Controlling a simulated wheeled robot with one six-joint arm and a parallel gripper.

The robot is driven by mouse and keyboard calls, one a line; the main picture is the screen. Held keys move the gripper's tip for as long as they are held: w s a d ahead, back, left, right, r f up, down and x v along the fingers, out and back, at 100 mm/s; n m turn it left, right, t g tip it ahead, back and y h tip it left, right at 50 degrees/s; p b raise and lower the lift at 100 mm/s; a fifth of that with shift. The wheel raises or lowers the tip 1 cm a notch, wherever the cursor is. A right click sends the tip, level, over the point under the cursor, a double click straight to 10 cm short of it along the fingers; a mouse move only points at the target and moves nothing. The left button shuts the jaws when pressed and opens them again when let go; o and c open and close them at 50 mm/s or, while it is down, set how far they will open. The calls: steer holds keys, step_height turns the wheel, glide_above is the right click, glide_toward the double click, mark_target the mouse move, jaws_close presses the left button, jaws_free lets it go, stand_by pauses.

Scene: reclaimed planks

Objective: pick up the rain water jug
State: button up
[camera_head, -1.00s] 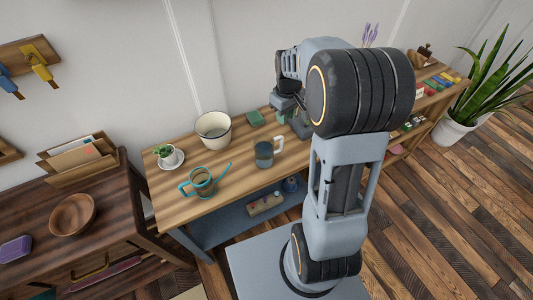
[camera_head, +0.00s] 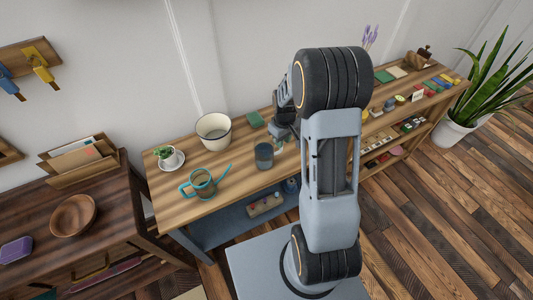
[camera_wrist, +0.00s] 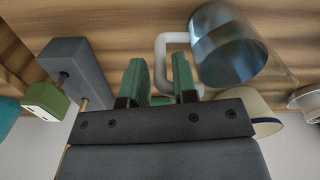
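The rain water jug (camera_head: 264,156) is a grey-blue, partly see-through jug with a pale handle. It stands upright on the wooden table in the head view. In the wrist view its body (camera_wrist: 226,52) is at the upper right, and its white handle (camera_wrist: 160,45) reaches toward my green fingertips. My gripper (camera_wrist: 160,78) is open, with a gap between the fingers. The upright bar of the handle appears between them; I cannot tell whether either finger touches it. In the head view my gripper (camera_head: 279,143) is just right of the jug and partly hidden by my arm.
A teal watering can (camera_head: 203,184) stands left of the jug on the table (camera_head: 232,183). A cream pot (camera_head: 213,128) stands behind the can. A small plant on a saucer (camera_head: 170,159) is at the table's left end. A green item (camera_head: 254,119) lies behind the jug.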

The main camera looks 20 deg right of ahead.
steer(key=shift+f, duration=0.25)
jaws_close()
steer(key=shift+r, duration=0.1)
